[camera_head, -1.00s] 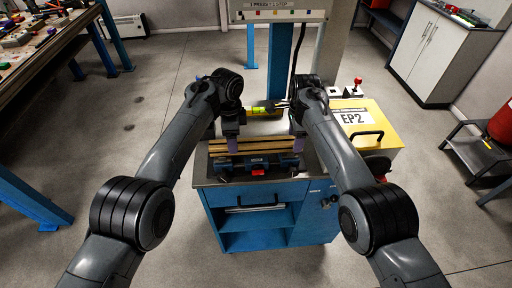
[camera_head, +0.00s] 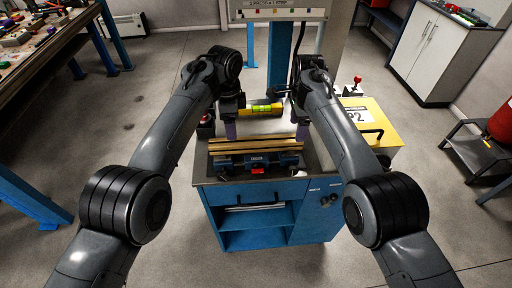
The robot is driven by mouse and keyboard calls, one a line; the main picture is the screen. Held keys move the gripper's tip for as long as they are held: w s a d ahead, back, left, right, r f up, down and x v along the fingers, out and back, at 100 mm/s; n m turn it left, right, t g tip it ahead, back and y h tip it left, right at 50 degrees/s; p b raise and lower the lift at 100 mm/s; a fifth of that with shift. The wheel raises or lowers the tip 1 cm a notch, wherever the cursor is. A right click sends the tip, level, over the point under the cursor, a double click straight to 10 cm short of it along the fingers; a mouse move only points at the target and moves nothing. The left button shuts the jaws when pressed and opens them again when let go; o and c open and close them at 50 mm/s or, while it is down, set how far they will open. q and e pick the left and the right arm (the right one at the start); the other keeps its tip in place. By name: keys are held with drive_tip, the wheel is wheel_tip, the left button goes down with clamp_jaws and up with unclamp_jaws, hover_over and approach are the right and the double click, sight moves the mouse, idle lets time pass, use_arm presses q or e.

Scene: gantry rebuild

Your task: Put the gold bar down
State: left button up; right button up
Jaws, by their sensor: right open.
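The gold bar (camera_head: 252,147) lies level across the top of the blue vise (camera_head: 257,162) on the workbench, showing as long gold strips with a dark line between them. My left gripper (camera_head: 231,130) points down just behind the bar's left end. Its finger gap is too small to judge. My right gripper (camera_head: 302,130) is open, just beyond the bar's right end on the far side. Both look apart from the bar, and nothing shows held in the right one.
A yellow tube with a green window (camera_head: 262,109) lies behind the bar, between the grippers. A yellow box (camera_head: 376,128) stands to the right of the workbench (camera_head: 317,178). A blue post (camera_head: 279,58) rises behind. The bench top's front strip is clear.

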drive_tip(key=shift+r, duration=1.45)
